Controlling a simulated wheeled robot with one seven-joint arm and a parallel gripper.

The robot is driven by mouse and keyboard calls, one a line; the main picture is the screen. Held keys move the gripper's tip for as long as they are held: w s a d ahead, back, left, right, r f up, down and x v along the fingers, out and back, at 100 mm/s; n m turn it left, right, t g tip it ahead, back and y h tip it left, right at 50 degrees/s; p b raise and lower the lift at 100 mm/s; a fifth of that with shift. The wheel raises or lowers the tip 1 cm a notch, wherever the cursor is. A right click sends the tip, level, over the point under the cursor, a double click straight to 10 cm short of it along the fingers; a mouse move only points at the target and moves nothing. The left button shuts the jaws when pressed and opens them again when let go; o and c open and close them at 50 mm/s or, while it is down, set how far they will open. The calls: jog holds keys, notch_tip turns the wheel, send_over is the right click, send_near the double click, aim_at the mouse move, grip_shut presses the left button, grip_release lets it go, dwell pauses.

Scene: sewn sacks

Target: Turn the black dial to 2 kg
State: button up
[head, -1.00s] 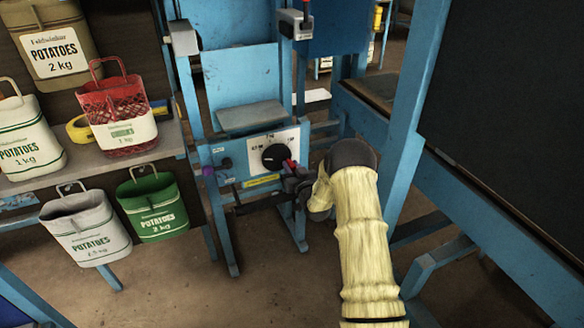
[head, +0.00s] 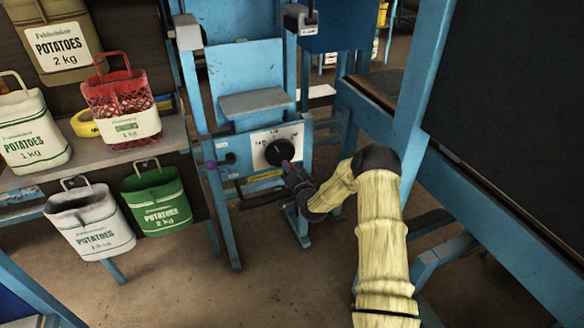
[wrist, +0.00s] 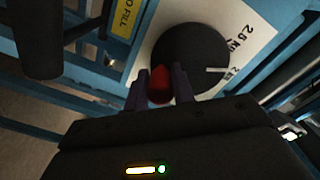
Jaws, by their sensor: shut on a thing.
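The black dial (head: 279,152) sits on a white plate on the front of the blue machine. In the wrist view the black dial (wrist: 190,58) fills the upper middle. A red knob (wrist: 160,84) stands at the dial's lower left edge in that view. My gripper (wrist: 158,90) is shut on the red knob, one dark finger on each side. In the head view my gripper (head: 289,168) is at the dial's lower right and hides the knob.
A grey ledge (head: 256,103) juts out above the dial. A dark bar (head: 258,199) sticks out below left. Green (head: 156,202) and white (head: 91,220) potato sacks hang at left. A blue frame with a dark panel (head: 515,110) stands close at right.

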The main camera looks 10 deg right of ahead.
jog(key=shift+s+a+f+m, duration=0.15)
jog(key=shift+a+m, duration=0.2)
jog(key=shift+m, duration=0.75)
jog(key=o, duration=1)
jog(key=s+d+p, duration=0.1)
jog(key=s, duration=0.4)
jog(key=s+p, duration=0.1)
jog(key=s, duration=0.5)
jog(key=s+d+p, duration=0.1)
jog(key=s, duration=0.5)
jog(key=shift+d+r, duration=0.25)
jog(key=shift+d, duration=0.05)
